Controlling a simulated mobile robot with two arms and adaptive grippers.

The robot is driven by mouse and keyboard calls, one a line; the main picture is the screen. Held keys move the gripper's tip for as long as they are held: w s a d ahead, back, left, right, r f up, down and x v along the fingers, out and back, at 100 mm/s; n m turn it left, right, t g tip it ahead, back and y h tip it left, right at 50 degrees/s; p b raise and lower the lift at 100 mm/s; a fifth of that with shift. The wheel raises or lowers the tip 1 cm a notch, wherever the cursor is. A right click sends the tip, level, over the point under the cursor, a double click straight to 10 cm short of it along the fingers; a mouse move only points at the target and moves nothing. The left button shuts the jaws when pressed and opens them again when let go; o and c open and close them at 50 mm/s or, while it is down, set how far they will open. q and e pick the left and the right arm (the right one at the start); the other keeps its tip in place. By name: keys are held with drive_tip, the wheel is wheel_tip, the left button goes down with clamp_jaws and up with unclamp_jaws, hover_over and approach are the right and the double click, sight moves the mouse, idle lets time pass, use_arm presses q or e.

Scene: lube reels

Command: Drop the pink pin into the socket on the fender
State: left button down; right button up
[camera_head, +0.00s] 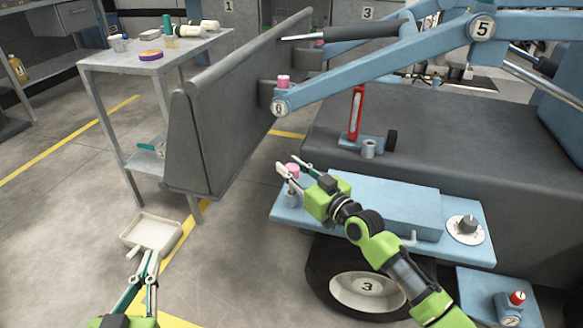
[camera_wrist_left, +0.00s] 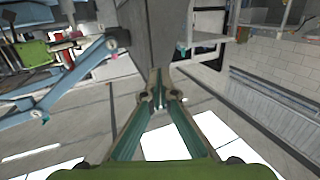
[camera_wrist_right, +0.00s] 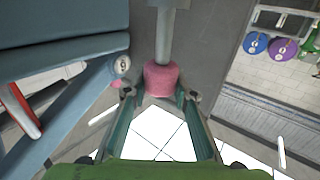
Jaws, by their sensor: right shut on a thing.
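The pink pin (camera_head: 292,170) has a pink head and a grey shaft. My right gripper (camera_head: 291,168) is shut on its head, above the left end of the blue fender (camera_head: 330,232). In the right wrist view the pink head (camera_wrist_right: 161,78) is between the fingertips, with the grey shaft pointing away. The grey socket (camera_head: 292,199) stands on the fender directly below the head. I cannot tell whether the shaft is inside the socket. My left gripper (camera_head: 152,256) looks shut and empty, beside the white tray (camera_head: 152,234).
A blue boom (camera_head: 370,75) with another pink-topped pin (camera_head: 283,79) hangs above and behind my right gripper. A red lever (camera_head: 356,112) stands behind the fender. A grey panel (camera_head: 225,120) and a cart (camera_head: 150,62) are at left. A dial (camera_head: 466,229) is on the fender's right.

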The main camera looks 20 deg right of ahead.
drive_tip(key=shift+f+b, duration=0.35)
drive_tip(key=shift+f, duration=0.1)
use_arm(q)
wheel_tip(320, 180, up, 6)
drive_tip(key=t+h, duration=0.1)
drive_tip(key=t, duration=0.2)
drive_tip(key=shift+s+d+r, duration=0.2)
drive_tip(key=shift+d+r, duration=0.05)
drive_tip(key=shift+d, duration=0.1)
use_arm(e)
drive_tip(key=shift+f, duration=0.3)
drive_tip(key=o, duration=1.2)
drive_tip(key=v, duration=1.2)
